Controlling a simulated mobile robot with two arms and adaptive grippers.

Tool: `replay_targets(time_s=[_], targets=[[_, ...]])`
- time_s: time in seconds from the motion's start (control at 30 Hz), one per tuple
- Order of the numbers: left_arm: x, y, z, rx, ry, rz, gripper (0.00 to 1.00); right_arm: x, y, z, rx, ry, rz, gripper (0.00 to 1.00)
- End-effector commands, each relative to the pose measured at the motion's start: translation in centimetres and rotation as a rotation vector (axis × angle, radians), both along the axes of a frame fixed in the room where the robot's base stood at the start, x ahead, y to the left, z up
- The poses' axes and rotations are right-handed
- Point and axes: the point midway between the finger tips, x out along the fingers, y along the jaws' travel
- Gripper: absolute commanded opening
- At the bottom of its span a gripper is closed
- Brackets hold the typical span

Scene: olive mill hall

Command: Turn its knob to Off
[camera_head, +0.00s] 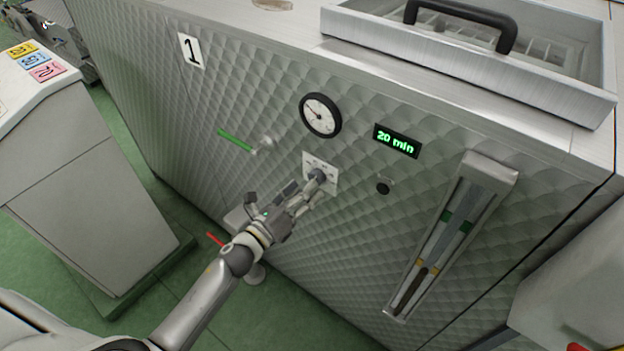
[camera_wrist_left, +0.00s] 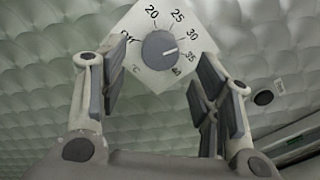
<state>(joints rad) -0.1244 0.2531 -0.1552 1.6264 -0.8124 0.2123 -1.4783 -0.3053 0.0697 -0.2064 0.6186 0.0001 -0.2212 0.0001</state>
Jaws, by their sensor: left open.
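The grey round knob (camera_head: 318,175) sits on a white square dial plate (camera_head: 333,187) on the quilted metal front of the machine. In the left wrist view the knob (camera_wrist_left: 158,50) shows clear, with marks Off, 20, 25, 30, 35 and 40 on its plate (camera_wrist_left: 140,18). Its white pointer line aims right, between 30 and 35. My left gripper (camera_head: 304,196) is open just in front of the knob. In the wrist view its fingers (camera_wrist_left: 162,85) stand apart, left and right of the knob; contact cannot be told. My right gripper is not in view.
A round gauge (camera_head: 320,115) and a green "20 min" display (camera_head: 397,140) are above. A green-handled valve (camera_head: 238,141) is left, a red lever (camera_head: 215,239) lower left, a sight glass (camera_head: 450,235) right. A black button (camera_head: 384,186) sits right of the dial.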

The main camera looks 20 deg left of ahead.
Motion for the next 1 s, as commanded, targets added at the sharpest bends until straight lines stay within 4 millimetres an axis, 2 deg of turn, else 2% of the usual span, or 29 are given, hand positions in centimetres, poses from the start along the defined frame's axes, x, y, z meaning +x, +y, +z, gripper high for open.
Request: replay_targets(time_s=[0.1,0.3,0.67,1.0], targets=[[1.7,-0.6,0.2,-0.002,0.000,0.001,0.58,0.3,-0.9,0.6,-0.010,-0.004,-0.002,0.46],[3.3,-1.2,0.1,-0.002,0.000,-0.001,0.58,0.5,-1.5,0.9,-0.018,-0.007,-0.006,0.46],[3.6,-1.4,-0.1,-0.002,0.001,-0.001,0.58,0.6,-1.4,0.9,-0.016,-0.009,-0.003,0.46],[3.6,-1.3,0.0,-0.002,0.001,-0.001,0.16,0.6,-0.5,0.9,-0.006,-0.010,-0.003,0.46]])
